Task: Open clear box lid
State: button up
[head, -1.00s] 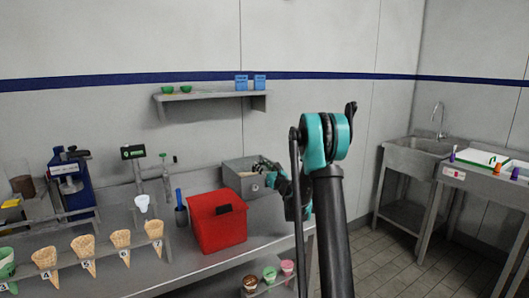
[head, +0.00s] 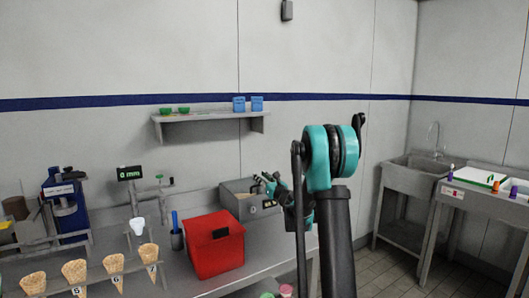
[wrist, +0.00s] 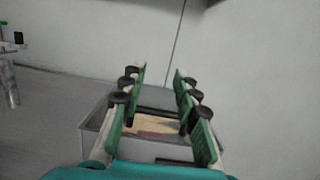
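A grey box (head: 235,201) stands at the back of the counter against the wall, behind the red box. It looks like the task's box, though its lid is hard to make out. In the wrist view the box (wrist: 155,97) lies ahead of and below the fingers, with something yellowish and reddish showing inside or through its top. My gripper (head: 268,182) is at the right part of the box, near its top. In the wrist view my gripper (wrist: 160,77) is open, its green fingers apart with nothing between them. I cannot tell if it touches the box.
A red box (head: 213,245) stands in front of the grey box. A blue-handled tool in a holder (head: 177,238) is to its left, and cones in a rack (head: 112,265) are at the front left. A wall shelf (head: 210,122) hangs above. A sink (head: 425,165) is at the right.

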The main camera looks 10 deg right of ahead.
notch_tip(320, 180, up, 13)
jog(key=s+d, duration=0.1)
jog(key=s, duration=0.1)
jog(key=shift+s, duration=0.35)
dwell(1.1)
jog(key=shift+f, duration=0.1)
